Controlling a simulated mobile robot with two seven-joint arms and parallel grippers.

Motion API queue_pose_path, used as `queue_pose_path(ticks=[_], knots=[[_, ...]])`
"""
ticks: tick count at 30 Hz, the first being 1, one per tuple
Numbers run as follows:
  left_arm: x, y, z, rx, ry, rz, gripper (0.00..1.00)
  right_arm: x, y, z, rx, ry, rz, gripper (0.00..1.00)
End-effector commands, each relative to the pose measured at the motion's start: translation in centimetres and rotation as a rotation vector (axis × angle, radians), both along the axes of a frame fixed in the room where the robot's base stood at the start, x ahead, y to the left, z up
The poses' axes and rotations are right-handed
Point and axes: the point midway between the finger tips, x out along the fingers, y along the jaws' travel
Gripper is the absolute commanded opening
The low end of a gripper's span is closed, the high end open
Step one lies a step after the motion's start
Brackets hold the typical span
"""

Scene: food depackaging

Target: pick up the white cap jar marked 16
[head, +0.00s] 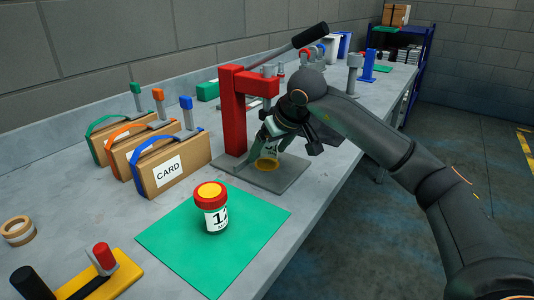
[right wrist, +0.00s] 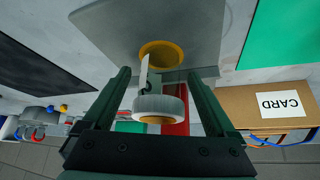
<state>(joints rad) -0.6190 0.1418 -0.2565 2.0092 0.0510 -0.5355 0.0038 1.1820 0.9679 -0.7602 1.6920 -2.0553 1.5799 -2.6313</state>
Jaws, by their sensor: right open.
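A jar with a white cap and a tan disc on top (right wrist: 160,106) is between the two fingers of my right gripper in the right wrist view. In the head view its white label (head: 270,150) shows just above the yellow ring (head: 267,164) on the grey base plate. The gripper hides most of the jar, and its number cannot be read. My right gripper (head: 278,138) is open, with its fingers on either side of the jar; it also shows in the right wrist view (right wrist: 160,85). My left gripper is not in view.
A red press (head: 232,110) with a long black-gripped lever stands right beside the gripper. A red-capped jar (head: 211,208) stands on a green mat (head: 165,238). Several cardboard boxes (head: 172,170) stand at left. A yellow tool (head: 115,278) lies at the front left.

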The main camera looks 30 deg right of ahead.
Motion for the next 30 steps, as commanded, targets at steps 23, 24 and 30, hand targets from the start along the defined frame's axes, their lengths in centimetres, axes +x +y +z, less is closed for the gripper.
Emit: queue_pose_path(ticks=[23,24,30], knots=[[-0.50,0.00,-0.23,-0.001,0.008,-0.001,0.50,0.09,0.00,-0.04,-0.001,-0.002,0.001,0.27],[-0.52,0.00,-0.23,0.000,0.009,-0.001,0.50,0.09,0.00,-0.04,-0.001,-0.002,0.001,0.23],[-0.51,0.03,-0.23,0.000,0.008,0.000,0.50,0.10,0.00,0.01,-0.001,-0.003,0.001,0.01]])
